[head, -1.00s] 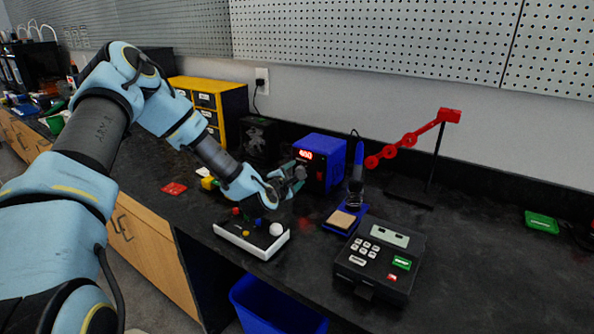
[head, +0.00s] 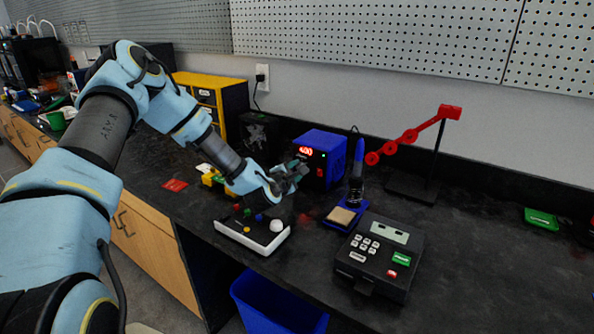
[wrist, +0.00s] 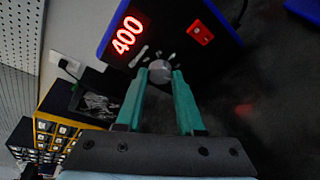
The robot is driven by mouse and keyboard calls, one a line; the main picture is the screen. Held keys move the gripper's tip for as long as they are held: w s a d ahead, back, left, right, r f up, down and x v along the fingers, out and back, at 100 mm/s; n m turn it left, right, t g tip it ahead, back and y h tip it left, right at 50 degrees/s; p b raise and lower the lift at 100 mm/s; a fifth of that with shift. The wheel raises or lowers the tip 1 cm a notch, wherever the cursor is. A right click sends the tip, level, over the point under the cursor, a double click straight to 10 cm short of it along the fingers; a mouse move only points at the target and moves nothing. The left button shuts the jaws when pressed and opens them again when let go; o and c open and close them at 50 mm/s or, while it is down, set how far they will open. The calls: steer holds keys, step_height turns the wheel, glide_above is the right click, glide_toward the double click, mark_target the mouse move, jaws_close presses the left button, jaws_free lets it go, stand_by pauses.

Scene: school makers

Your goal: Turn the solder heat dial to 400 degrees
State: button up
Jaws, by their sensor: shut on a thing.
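The blue soldering station (head: 322,148) stands at the back of the black bench, its red display (head: 306,151) lit. In the wrist view the display (wrist: 127,34) reads 400, and the red power switch (wrist: 200,32) sits beside it. The round grey heat dial (wrist: 160,71) is on the station's dark front face, with pale marks around it. My gripper (wrist: 160,78) has its green fingers on either side of the dial, shut on it. In the head view my gripper (head: 296,174) is at the station's front and hides the dial.
A white-rimmed tray with coloured knobs and a white ball (head: 253,238) lies below my gripper. The soldering iron in its stand (head: 356,180), a keypad box (head: 378,255) and a red jointed arm (head: 410,136) stand to the right. Yellow drawers (head: 208,98) stand behind left.

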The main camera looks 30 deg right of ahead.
jaws_close()
steer(key=shift+f, duration=0.15)
steer(key=b, duration=0.1)
steer(key=m+b, duration=0.1)
steer(key=shift+s+f+t+b, duration=0.1)
steer(key=shift+f+t+b, duration=0.2)
steer(key=shift+t+b, duration=0.1)
steer(key=shift+m+b, duration=0.9)
steer(key=shift+b, duration=0.1)
steer(key=shift+r+m+t+b, duration=0.2)
steer(key=shift+m+t+b, duration=0.2)
steer(key=shift+m, duration=0.1)
steer(key=o, duration=1)
jaws_free()
steer(key=shift+r, duration=0.1)
